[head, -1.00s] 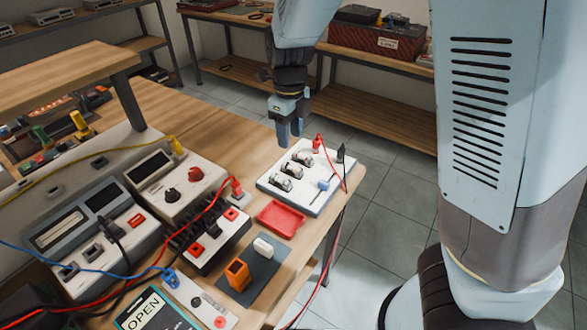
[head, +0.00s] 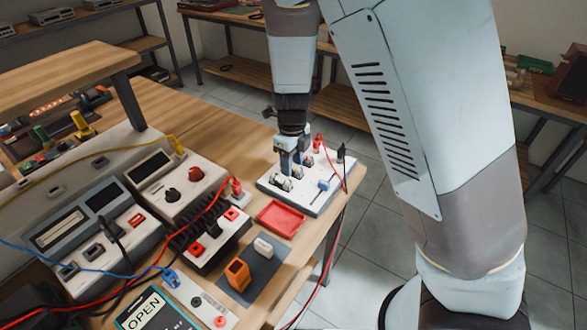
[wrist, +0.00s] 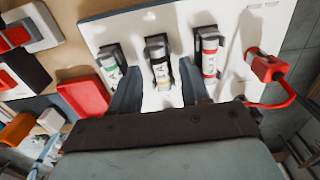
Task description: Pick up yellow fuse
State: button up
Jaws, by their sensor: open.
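The yellow fuse (wrist: 161,72) is a small white cylinder with a yellow band. It sits in the middle black clip of three on the white board (head: 322,199). A green-banded fuse (wrist: 111,71) is at its left and a red-banded fuse (wrist: 210,62) at its right in the wrist view. My gripper (wrist: 160,82) is open, with one finger on each side of the yellow fuse in that view. Contact with the fuse cannot be told. In the head view my gripper (head: 292,168) is low over the board and largely hides the middle fuse.
A red tray (head: 280,218) lies in front of the board. A red plug (wrist: 264,66) with a red cable stands at the board's right in the wrist view. Meters and cables crowd the table's left.

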jog(key=shift+f, duration=0.1)
grip_shut()
dwell(0.4)
jog(key=shift+r, duration=0.55)
notch_tip(320, 180, up, 2)
jog(key=shift+r, duration=0.2)
jog(key=s+d+r, duration=0.7)
jog(key=d+r, duration=0.2)
jog(key=d, duration=0.3)
jog(key=shift+r, duration=0.25)
